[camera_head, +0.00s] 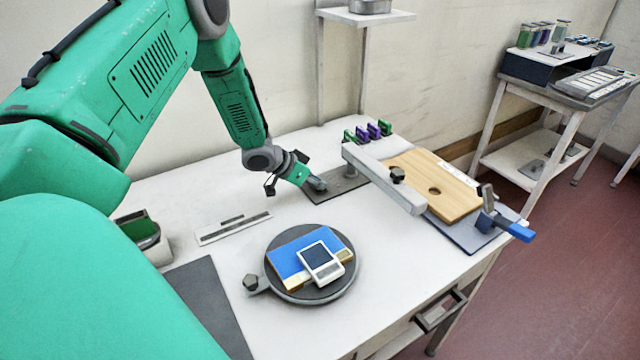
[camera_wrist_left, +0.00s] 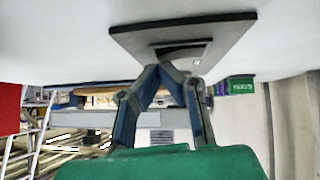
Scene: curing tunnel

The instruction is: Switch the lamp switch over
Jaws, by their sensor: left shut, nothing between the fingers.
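A flat dark plate (camera_head: 347,187) lies on the white table near the back, and in the left wrist view it shows close up (camera_wrist_left: 225,35). A small dark raised piece (camera_wrist_left: 182,50) sits on it; this looks like the lamp switch, but which way it is set I cannot tell. My left gripper (camera_head: 318,186) reaches down over the plate's left part. Its fingers are shut and empty, with the tips (camera_wrist_left: 172,70) right at the raised piece; whether they touch it is unclear. The gripper hides that part of the plate in the head view. My right gripper is not in view.
A long grey bar (camera_head: 385,180) and a wooden board (camera_head: 462,198) with a blue-handled clamp (camera_head: 518,231) stand right of the plate. Several green and purple clips (camera_head: 373,130) are behind. A round stand (camera_head: 290,294) holds a blue box and a small device in front.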

